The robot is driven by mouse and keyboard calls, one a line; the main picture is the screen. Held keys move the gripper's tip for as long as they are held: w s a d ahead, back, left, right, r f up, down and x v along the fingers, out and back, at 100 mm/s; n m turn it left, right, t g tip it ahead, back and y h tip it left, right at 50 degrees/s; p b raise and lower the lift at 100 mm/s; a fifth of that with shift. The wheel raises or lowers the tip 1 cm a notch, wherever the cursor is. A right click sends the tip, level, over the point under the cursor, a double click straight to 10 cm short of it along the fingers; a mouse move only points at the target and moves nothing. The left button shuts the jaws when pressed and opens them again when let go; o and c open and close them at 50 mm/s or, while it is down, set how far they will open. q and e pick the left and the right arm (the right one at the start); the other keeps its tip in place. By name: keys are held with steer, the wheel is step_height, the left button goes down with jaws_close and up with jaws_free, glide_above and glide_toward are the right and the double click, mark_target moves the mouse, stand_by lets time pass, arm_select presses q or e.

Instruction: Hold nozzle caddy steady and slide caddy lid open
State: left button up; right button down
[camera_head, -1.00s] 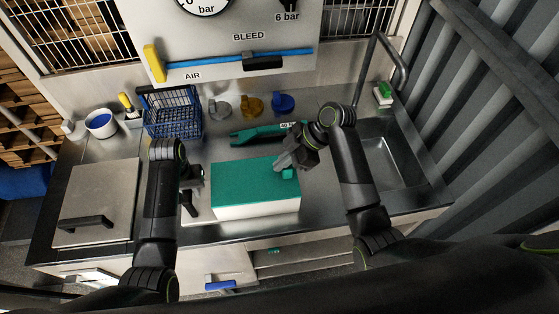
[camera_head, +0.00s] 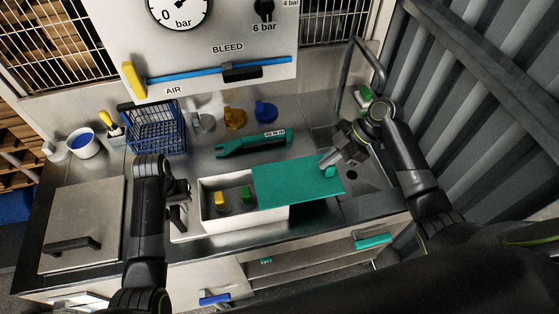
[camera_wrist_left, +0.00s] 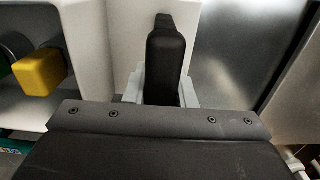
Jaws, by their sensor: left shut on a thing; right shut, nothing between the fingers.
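The white nozzle caddy (camera_head: 242,221) stands on the steel counter, its left part uncovered. A yellow nozzle (camera_head: 221,201) and a green nozzle (camera_head: 247,194) show inside. The teal caddy lid (camera_head: 296,186) covers the right part and sticks out past the caddy's right end. My left gripper (camera_head: 184,205) is shut on the caddy's left end. The left wrist view shows its dark finger (camera_wrist_left: 166,62) against the white wall; the far finger is hidden. My right gripper (camera_head: 333,163) is shut and empty, at the lid's small raised tab (camera_head: 330,171) near its far right.
A blue wire basket (camera_head: 157,128), a teal tool (camera_head: 253,143) and grey, yellow and blue fittings (camera_head: 235,118) stand behind the caddy. A sink (camera_head: 365,180) lies right, a handled metal cover (camera_head: 82,225) left. A white bowl (camera_head: 86,143) is at the back left.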

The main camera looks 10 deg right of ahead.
arm_select(q)
steer(key=shift+a, duration=0.15)
arm_select(e)
steer(key=shift+s+d+f, duration=0.1)
steer(key=shift+d+f, duration=0.1)
steer(key=shift+d, duration=0.75)
arm_select(q)
steer(key=shift+a, duration=0.1)
arm_select(e)
steer(key=shift+d, duration=0.1)
steer(key=a, duration=0.4)
steer(key=shift+a+r, duration=0.1)
steer(key=shift+a, duration=0.25)
arm_select(q)
steer(key=shift+d, duration=0.2)
arm_select(e)
steer(key=v, duration=1)
steer(key=shift+r, duration=0.1)
arm_select(q)
steer(key=o, duration=1)
